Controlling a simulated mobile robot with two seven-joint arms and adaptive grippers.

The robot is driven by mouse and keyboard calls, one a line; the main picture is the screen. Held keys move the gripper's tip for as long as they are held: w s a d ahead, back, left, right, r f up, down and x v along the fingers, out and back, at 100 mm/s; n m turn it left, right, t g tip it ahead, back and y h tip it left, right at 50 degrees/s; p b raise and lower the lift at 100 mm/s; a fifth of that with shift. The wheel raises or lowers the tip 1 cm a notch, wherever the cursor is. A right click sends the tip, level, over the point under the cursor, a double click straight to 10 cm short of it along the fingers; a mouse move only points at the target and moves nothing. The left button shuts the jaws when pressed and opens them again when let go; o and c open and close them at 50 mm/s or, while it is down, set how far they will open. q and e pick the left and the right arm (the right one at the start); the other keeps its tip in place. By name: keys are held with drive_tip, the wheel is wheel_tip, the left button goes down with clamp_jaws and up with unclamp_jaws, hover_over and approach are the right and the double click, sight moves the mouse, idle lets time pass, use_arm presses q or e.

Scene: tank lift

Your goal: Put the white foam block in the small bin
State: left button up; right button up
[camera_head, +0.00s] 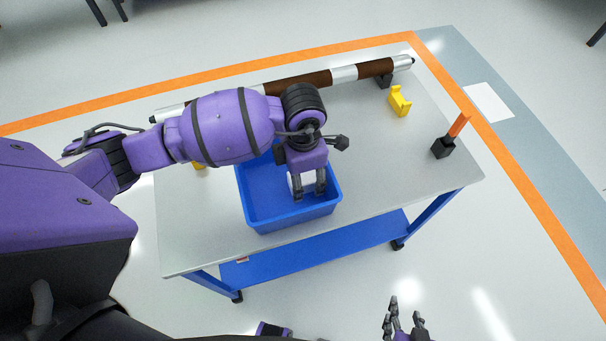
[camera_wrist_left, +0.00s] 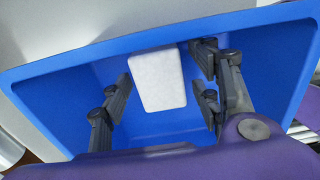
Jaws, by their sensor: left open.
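The white foam block (camera_wrist_left: 158,78) is inside the blue bin (camera_head: 262,222) in the left wrist view, between my left fingers with a gap on each side. I cannot tell whether it rests on the bin floor. In the head view the foam block (camera_head: 306,180) is mostly hidden behind my left gripper (camera_head: 307,194). That gripper points down into the right part of the bin and is open. The bin rim (camera_wrist_left: 115,45) also shows in the left wrist view. My right gripper (camera_head: 405,318) is low at the bottom edge, away from the table, with its fingers apart.
The bin stands on a grey table (camera_head: 400,160) with a blue frame. A brown and silver tube (camera_head: 345,74) lies along the back. A yellow bracket (camera_head: 399,101) and a black holder with an orange piece (camera_head: 443,148) stand at right. The right front tabletop is clear.

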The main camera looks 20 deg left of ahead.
sight(304, 176)
use_arm(q)
wheel_tip(304, 176, up, 12)
drive_tip(key=shift+r+p, duration=0.25)
drive_tip(key=shift+p, duration=0.05)
idle(0.3)
